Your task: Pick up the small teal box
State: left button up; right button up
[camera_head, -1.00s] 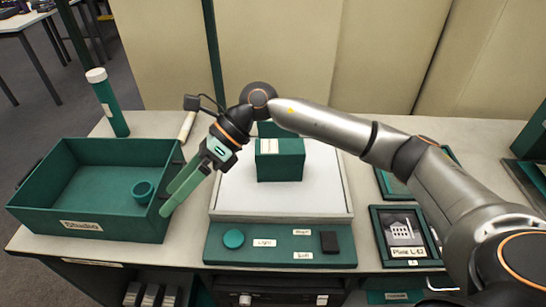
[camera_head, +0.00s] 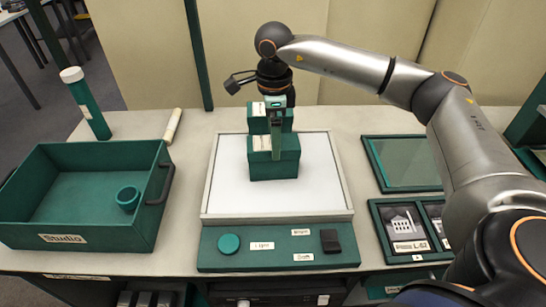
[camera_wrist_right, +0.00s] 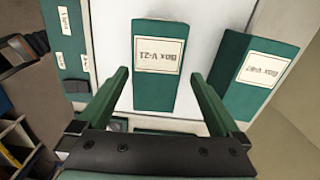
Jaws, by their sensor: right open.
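Two teal boxes with cream labels stand on the white pad, one behind the other. The front box (camera_head: 286,166) hides the lower part of the back box (camera_head: 257,124); I cannot tell surely which is the small one. My right gripper (camera_head: 276,152) points down over the front box. In the right wrist view the gripper (camera_wrist_right: 160,76) is open, with the box labelled Box V-21 (camera_wrist_right: 158,92) below and between its fingers. The other box (camera_wrist_right: 240,98) stands to the right, beyond the right finger. No contact is clear. My left gripper is not in view.
A teal tray (camera_head: 95,236) holding a small cup (camera_head: 128,199) stands at left, with a capped tube (camera_head: 92,112) behind. The white pad (camera_head: 225,185) has free room around the boxes. A control panel (camera_head: 278,262) lies in front; framed plates (camera_head: 405,228) lie at right.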

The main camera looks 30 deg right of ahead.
jog(key=shift+s+a+f, duration=0.1)
jog(key=shift+f, duration=1.25)
jog(key=shift+s+a+f, duration=0.1)
jog(key=shift+f, duration=1.25)
jog(key=shift+w+r, duration=0.1)
grip_shut()
